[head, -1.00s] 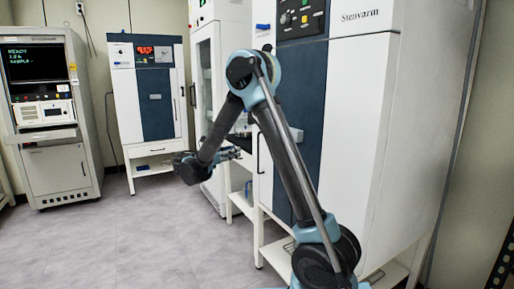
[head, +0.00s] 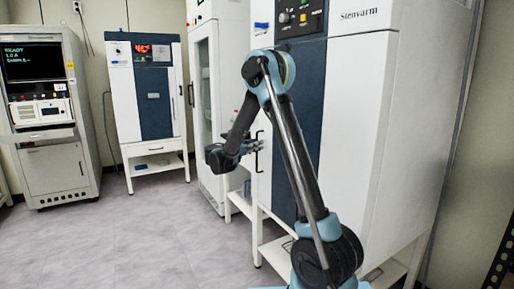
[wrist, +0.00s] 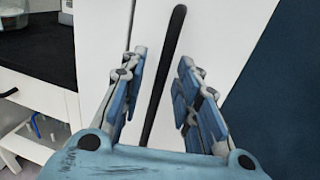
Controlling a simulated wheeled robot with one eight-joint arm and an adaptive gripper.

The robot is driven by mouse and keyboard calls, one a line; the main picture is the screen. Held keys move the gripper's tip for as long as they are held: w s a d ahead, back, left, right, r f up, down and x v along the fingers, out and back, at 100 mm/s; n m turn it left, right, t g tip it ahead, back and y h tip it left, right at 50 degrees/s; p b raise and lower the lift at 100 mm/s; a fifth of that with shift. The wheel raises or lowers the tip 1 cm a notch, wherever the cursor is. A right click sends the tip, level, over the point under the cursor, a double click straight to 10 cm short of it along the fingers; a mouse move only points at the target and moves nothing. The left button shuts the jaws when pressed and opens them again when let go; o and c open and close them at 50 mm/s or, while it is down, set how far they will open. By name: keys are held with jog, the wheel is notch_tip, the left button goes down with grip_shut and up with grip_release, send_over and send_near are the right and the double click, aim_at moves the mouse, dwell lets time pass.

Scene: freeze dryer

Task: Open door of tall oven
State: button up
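The tall oven (head: 352,110) is a large white cabinet marked "Stenvarm", with a dark blue front panel. Its door looks shut. A black vertical bar handle (head: 257,165) sits near the left edge of its front; it also shows in the wrist view (wrist: 165,65). My gripper (head: 254,147) is at the handle in the head view. In the wrist view my gripper (wrist: 158,75) is open, with the handle between its two blue-padded fingers and gaps on both sides. I cannot tell how deep the handle lies between them.
A smaller white oven (head: 152,95) stands at the back, with an instrument rack (head: 50,115) to its left. A glass-door cabinet (head: 206,90) stands left of the tall oven. A dark-topped bench (wrist: 35,50) adjoins the handle side. The grey floor (head: 120,240) at left is clear.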

jog(key=shift+w+d, duration=0.35)
jog(key=shift+d, duration=0.05)
grip_shut()
